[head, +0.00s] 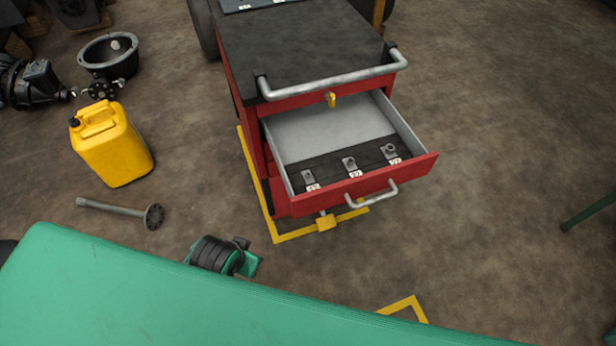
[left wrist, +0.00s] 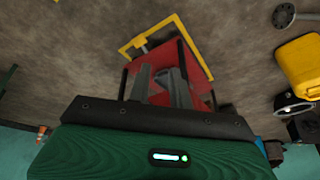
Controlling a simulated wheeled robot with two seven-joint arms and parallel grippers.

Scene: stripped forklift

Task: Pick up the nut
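The red tool cart (head: 250,95) has its drawer (head: 415,166) pulled open. A dark insert (head: 330,164) in the drawer carries small grey metal pieces with white number labels: a left one (head: 309,174), a middle one (head: 349,163) and a right one (head: 390,150). The right and middle pieces look like nuts on holders; the left is too small to tell. My left gripper (left wrist: 162,76) shows in the left wrist view, its two grey fingers apart over the red cart (left wrist: 197,65), with no nut seen between them. Neither gripper shows clearly in the head view.
A silver handle (head: 335,82) runs across the cart's front edge above the drawer. The floor to the right is mostly clear.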

